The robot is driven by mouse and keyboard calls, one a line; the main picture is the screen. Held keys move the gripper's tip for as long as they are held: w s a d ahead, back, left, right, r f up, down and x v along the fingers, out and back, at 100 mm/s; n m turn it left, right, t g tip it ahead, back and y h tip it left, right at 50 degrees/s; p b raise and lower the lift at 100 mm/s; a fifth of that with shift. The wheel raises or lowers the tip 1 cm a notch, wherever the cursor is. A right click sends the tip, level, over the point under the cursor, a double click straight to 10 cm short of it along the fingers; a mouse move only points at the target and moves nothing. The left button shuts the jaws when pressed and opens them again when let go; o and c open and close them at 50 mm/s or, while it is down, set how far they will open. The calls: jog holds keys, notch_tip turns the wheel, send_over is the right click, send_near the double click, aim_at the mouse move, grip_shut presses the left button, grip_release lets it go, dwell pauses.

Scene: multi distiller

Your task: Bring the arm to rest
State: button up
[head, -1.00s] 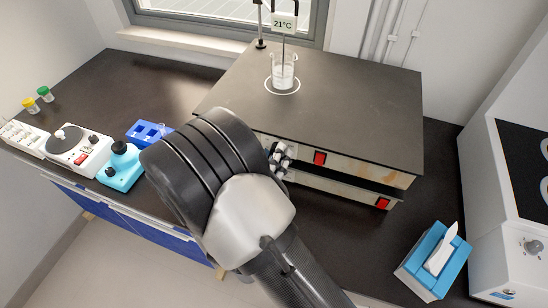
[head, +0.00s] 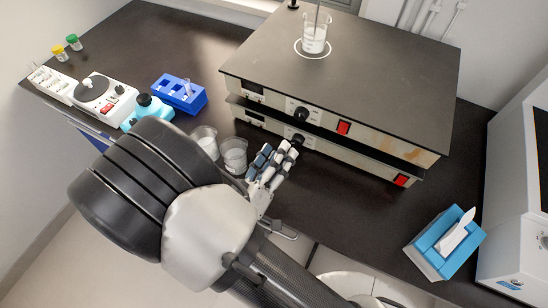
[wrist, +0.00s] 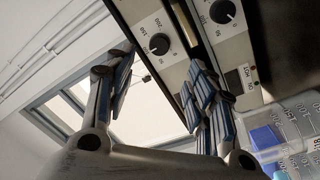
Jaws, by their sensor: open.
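My gripper (head: 273,158) is in front of the stacked hotplates, over the dark bench. Its jaws are open and nothing is between them. In the wrist view the two padded fingers (wrist: 162,88) stand apart, with a hotplate knob and the window behind them. My arm reaches in from the lower middle of the head view and hides part of the bench's front edge.
Two glass beakers (head: 234,154) stand close to the gripper's left. The hotplate stack (head: 380,65) is just behind it, with a beaker (head: 314,38) on top. A blue tube rack (head: 179,93) stands left. A tissue box (head: 440,245) is at right.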

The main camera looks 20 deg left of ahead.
jog(key=shift+s, duration=0.6)
jog(key=d+r+m+g+h, duration=0.4)
jog(key=d+g+h, duration=0.15)
jog(key=d, duration=0.65)
jog(key=d+r+m+g+h, duration=0.4)
jog(key=d+g, duration=0.3)
jog(key=d, duration=0.5)
jog(key=s+d+r+m+g+y, duration=0.1)
jog(key=s+d+r+g+y, duration=0.1)
jog(key=s+d+g+y, duration=0.45)
notch_tip(320, 180, up, 6)
jog(key=s+a+t+y, duration=0.1)
jog(key=a+t+y, duration=0.1)
jog(key=t+y, duration=0.3)
jog(key=shift+s+f+n, duration=0.25)
jog(key=shift+s+n, duration=0.1)
jog(key=shift+n, duration=0.05)
